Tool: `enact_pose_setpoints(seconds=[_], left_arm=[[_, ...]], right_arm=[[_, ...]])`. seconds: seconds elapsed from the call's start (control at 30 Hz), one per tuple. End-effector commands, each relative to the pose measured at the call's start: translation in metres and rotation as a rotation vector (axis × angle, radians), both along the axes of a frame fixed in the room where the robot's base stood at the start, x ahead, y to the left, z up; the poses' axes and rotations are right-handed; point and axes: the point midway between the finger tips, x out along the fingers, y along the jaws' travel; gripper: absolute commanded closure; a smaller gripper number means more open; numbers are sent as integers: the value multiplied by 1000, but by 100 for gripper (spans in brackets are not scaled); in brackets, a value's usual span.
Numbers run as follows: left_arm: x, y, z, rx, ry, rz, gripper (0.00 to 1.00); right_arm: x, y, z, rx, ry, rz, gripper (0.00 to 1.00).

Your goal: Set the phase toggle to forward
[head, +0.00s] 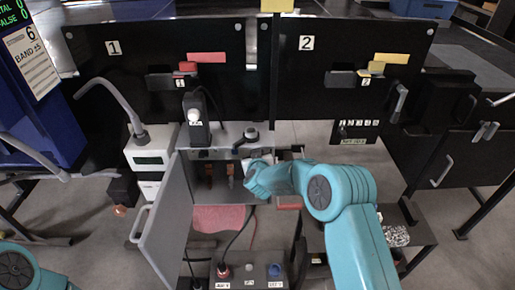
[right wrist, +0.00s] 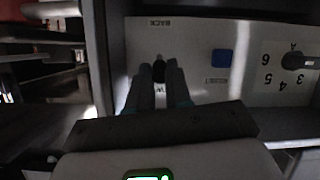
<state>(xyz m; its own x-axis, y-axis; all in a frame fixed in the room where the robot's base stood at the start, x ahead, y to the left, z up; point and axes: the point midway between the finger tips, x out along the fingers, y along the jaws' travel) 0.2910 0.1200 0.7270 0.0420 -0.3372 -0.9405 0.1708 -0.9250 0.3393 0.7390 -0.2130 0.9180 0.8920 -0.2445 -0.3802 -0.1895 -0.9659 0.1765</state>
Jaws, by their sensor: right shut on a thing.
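The phase toggle (right wrist: 158,70) is a small dark knob on a pale panel (right wrist: 200,35) in the right wrist view. A BACK label is on the panel's far side, and a partly covered label showing a W lies on the near side, between my fingers. My right gripper (right wrist: 160,75) is shut on the toggle, its two dark fingers on either side of it. I cannot tell which way the toggle leans. In the head view my right arm reaches into the open grey cabinet (head: 168,225) and hides the toggle. My left gripper is out of view.
A blue reset button (right wrist: 221,58) and a numbered rotary knob (right wrist: 298,62) sit right of the toggle. The cabinet walls are close around my right gripper. Black panels marked 1 (head: 140,75) and 2 (head: 340,60) stand behind. A box with a blue button (head: 274,270) is in front.

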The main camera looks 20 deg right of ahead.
Motion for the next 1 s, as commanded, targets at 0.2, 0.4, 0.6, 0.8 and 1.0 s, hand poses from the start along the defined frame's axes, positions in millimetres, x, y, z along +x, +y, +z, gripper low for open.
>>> enact_pose_setpoints(seconds=[0.2,0.4,0.6,0.8,1.0], left_arm=[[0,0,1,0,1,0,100],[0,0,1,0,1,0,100],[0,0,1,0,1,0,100],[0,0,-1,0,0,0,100],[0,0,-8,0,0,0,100]], right_arm=[[1,-1,0,2,5,-1,100],[1,-1,1,1,3,-1,58],[0,0,0,2,4,-1,56],[-4,1,3,1,3,-1,56],[-34,10,15,2,2,2,56]])
